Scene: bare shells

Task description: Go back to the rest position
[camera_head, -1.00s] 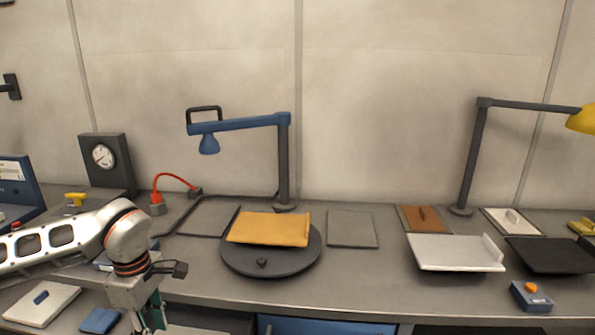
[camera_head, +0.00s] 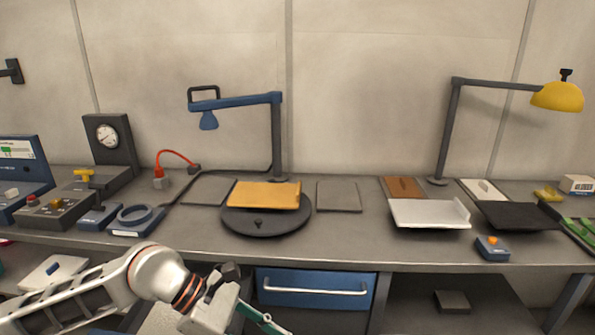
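My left arm comes in from the lower left, in front of the workbench (camera_head: 335,243) and below its top. My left gripper (camera_head: 262,322) is at the bottom edge of the view, near the blue drawer (camera_head: 312,280). Only part of it shows, with a green piece beside it, and its fingertips are not clear. It is apart from the things on the bench top. My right gripper is not in view.
A yellow panel (camera_head: 264,195) rests on a dark round turntable (camera_head: 265,222). A blue lamp (camera_head: 240,101) and a yellow lamp (camera_head: 556,96) stand at the back. A white tray (camera_head: 428,213) and black tray (camera_head: 518,216) lie right. The bench's middle front is clear.

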